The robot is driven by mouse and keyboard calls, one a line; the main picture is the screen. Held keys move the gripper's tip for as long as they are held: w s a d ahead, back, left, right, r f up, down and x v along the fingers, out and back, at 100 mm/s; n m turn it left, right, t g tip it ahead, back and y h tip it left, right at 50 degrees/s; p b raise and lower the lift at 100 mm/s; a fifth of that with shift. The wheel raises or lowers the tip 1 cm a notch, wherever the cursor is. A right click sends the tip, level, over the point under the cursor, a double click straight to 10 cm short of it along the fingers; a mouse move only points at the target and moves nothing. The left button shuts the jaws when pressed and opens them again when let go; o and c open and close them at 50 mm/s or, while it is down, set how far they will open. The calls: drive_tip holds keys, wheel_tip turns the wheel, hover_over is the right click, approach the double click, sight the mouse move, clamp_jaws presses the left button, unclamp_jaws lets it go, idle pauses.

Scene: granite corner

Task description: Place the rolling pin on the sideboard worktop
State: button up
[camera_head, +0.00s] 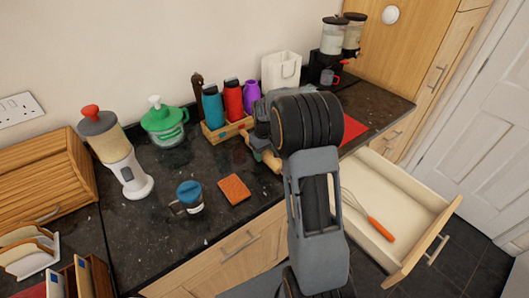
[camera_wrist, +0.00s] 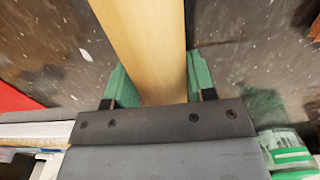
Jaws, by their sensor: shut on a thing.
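The rolling pin (camera_head: 270,162) is light wood and shows in part in the head view, beside my arm and over the front part of the dark speckled worktop (camera_head: 160,235). My gripper (camera_head: 257,154) has green finger pads and is shut on it. In the wrist view the pin (camera_wrist: 145,45) runs from the top edge down between the two pads of my gripper (camera_wrist: 158,88), with dark worktop (camera_wrist: 235,30) behind it. My arm hides part of the pin in the head view. I cannot tell whether the pin touches the worktop.
A wooden caddy (camera_head: 226,130) with several coloured bottles stands behind the pin. An orange-brown sponge (camera_head: 234,189) and a blue-lidded mug (camera_head: 189,197) lie to the left. A red mat (camera_head: 354,128) is to the right. An open drawer (camera_head: 420,215) holding a whisk (camera_head: 376,227) juts out below.

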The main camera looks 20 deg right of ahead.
drive_tip(key=o, duration=1.1)
wheel_tip(320, 180, up, 12)
drive_tip(key=shift+f, duration=0.1)
drive_tip(key=s+a+t, duration=0.1)
drive_tip(key=s+a, duration=0.2)
drive_tip(key=s, duration=0.4)
drive_tip(key=s+a+m+t, duration=0.1)
drive_tip(key=s+a, duration=0.3)
drive_tip(key=s, duration=0.3)
drive_tip(key=s+a+m+t, duration=0.1)
drive_tip(key=s+a+t, duration=0.1)
drive_tip(key=s, duration=0.5)
drive_tip(key=shift+s+a, duration=0.35)
drive_tip(key=shift+a, duration=0.5)
